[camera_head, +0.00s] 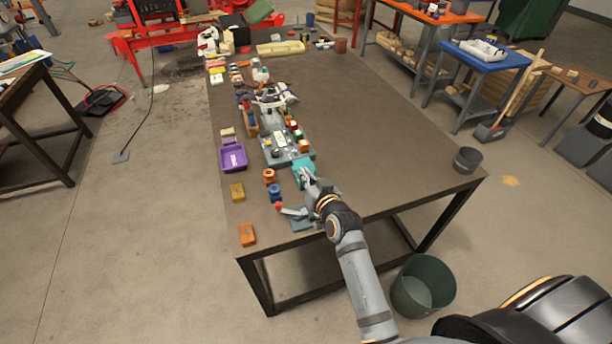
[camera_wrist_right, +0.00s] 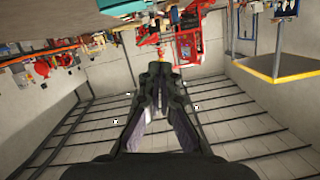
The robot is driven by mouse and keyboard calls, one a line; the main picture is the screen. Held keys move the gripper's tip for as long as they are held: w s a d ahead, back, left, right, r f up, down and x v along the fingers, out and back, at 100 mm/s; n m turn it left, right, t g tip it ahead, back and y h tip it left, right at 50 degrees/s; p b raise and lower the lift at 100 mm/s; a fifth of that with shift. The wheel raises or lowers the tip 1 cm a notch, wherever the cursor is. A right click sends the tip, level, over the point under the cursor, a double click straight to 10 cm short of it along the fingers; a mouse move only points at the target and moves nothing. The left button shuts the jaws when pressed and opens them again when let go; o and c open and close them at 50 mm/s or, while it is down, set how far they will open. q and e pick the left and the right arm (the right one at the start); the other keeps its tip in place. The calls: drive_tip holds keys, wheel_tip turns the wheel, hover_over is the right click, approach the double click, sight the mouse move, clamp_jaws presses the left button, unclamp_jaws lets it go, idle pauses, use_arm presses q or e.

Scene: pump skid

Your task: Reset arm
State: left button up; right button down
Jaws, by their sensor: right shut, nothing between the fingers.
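My right gripper (camera_head: 307,178) is over the near part of the brown table (camera_head: 355,128), by a teal block-like item (camera_head: 301,170). In the right wrist view the gripper (camera_wrist_right: 160,75) has its fingers together with nothing between them. My right arm reaches in from the lower right of the head view. My left gripper does not show in either view.
A purple tray (camera_head: 233,158), an orange block (camera_head: 247,234), a yellow block (camera_head: 237,192) and a grey fixture plate (camera_head: 285,152) crowd the table's left side. A dark cup (camera_head: 467,160) stands at the right corner. The table's middle right is clear. A green bin (camera_head: 423,287) stands on the floor.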

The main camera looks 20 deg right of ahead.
drive_tip(key=s+d+f+n+g+h, duration=0.1)
drive_tip(key=s+d+f+g, duration=0.25)
drive_tip(key=s, duration=0.55)
drive_tip(key=s+d+f+n+g+h, duration=0.15)
drive_tip(key=s+g, duration=0.25)
drive_tip(key=s, duration=0.4)
drive_tip(key=s+d+f+g, duration=0.3)
drive_tip(key=s+f+g, duration=0.1)
drive_tip(key=s, duration=0.5)
wheel_tip(320, 180, down, 23)
drive_tip(key=s+d+g, duration=0.1)
drive_tip(key=d, duration=0.1)
drive_tip(key=s+d+f+g, duration=0.1)
drive_tip(key=s+f, duration=1.7)
drive_tip(key=s, duration=0.1)
drive_tip(key=shift+s+d+f, duration=0.15)
drive_tip(key=shift+s+f, duration=0.05)
drive_tip(key=shift+s, duration=0.15)
drive_tip(key=shift+m+g, duration=0.25)
